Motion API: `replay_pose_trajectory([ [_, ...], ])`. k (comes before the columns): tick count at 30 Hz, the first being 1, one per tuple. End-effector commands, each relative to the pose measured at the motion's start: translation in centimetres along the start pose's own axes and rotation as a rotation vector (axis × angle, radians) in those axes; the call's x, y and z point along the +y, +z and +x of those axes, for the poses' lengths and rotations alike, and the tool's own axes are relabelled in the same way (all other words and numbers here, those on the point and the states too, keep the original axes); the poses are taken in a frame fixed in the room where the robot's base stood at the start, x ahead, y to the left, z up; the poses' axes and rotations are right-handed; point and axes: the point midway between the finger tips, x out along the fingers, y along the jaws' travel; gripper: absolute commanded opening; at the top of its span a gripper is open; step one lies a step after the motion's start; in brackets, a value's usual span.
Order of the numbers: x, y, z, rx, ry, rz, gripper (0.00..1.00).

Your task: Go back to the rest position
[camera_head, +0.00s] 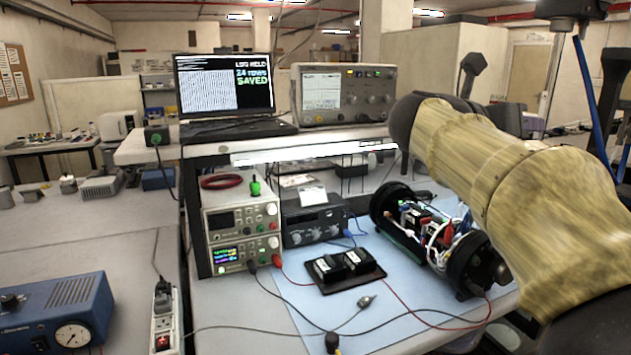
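My arm, in a yellowish sleeve, reaches in from the right edge of the head view and ends at a dark joint above the bench. My gripper does not show in this view. An open cylinder assembly (467,262) with black round ends lies on the blue mat (300,291), below my arm. Circuit boards and coloured wires show between its ends. My arm overlaps part of its right side in the picture. A black tray (369,283) with two black blocks lies to its left. A laptop (224,88) on the shelf reads "LOG HELD 24 rows SAVED".
A grey bench instrument (343,95) is on the shelf (300,137). Thin leads cross the front of the bench. A blue box with a gauge (55,312) and a power strip (165,320) are at left.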

Motion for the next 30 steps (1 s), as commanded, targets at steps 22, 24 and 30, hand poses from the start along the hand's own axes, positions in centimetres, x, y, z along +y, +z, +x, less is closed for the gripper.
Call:
replay_pose_trajectory([
  [22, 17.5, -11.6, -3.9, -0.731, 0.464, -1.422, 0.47],
  [24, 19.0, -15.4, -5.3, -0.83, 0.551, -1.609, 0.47],
  [30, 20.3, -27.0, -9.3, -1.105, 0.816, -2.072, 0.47],
])
